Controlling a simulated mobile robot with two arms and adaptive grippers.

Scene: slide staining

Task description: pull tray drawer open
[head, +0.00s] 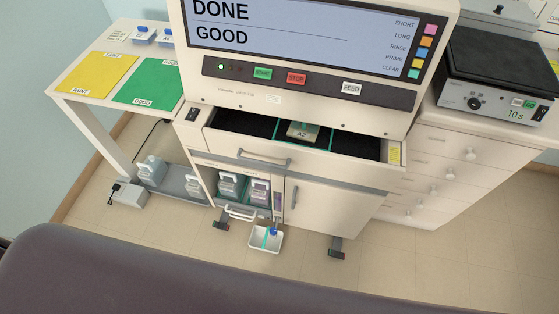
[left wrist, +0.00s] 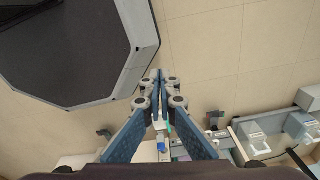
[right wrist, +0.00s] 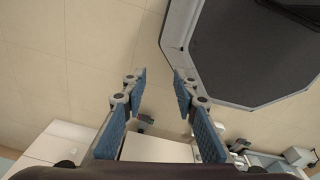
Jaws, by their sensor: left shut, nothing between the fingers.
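In the head view the tray drawer (head: 345,168) of the staining machine (head: 300,75) stands partly open below the screen. Its dark inside shows, with teal dividers and a holder marked A2 (head: 302,132) near the middle. The drawer's grey handle (head: 265,158) is on its front, left of centre, and nothing touches it. Neither gripper shows in the head view. In the left wrist view my left gripper (left wrist: 158,76) is shut and empty, pointing over the floor. In the right wrist view my right gripper (right wrist: 161,77) is open and empty, with a clear gap between its fingers.
The screen (head: 300,35) reads DONE and GOOD. A table with a yellow mat (head: 95,75) and a green mat (head: 148,82) stands left. A hotplate (head: 495,70) sits on the right cabinet. Bottles (head: 230,186) and a small white tray (head: 262,240) are low in front.

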